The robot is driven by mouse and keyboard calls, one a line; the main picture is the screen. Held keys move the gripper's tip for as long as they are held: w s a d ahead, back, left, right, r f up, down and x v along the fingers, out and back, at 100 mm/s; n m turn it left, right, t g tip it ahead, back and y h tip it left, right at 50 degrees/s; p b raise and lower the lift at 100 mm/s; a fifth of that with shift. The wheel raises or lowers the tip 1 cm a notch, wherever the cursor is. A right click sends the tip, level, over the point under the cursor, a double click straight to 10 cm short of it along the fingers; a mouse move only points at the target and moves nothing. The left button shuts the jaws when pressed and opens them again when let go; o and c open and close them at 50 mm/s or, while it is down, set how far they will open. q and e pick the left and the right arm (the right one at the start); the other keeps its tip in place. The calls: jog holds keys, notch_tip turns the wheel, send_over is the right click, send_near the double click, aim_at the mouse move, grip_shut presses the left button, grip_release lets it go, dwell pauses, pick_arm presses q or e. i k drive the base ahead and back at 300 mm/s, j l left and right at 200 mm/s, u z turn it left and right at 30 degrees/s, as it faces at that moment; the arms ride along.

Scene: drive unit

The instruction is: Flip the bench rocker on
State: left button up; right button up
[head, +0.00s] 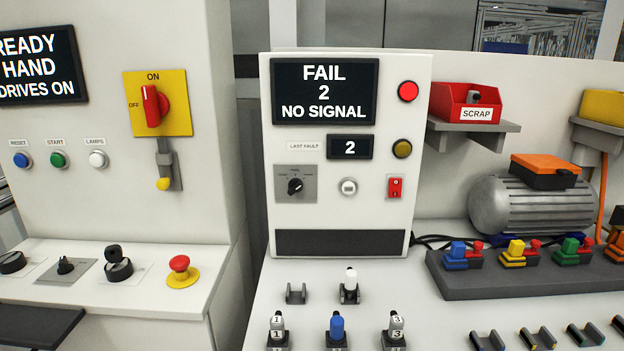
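The bench rocker appears to be the small red switch (395,187) at the lower right of the white test panel (345,225). It has a small pale mark near its middle, and its position is too small to tell. The panel's display (324,91) reads "FAIL 2 NO SIGNAL". A smaller display (350,147) reads "2" beside a "LAST FAULT" label. Neither of my grippers is in the head view.
A red lamp (408,91), an amber lamp (402,149), a black knob (295,186) and a white round button (349,187) share the panel. Holders with white and blue pieces (337,325) stand in front. A motor (530,205) and red scrap bin (462,102) are right.

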aim_at(395, 185)
jog(key=i+l+u, duration=0.1)
jog(key=l+u, duration=0.15)
jog(key=l, duration=0.85)
jog(key=l+u, duration=0.25)
jog(key=l, duration=0.85)
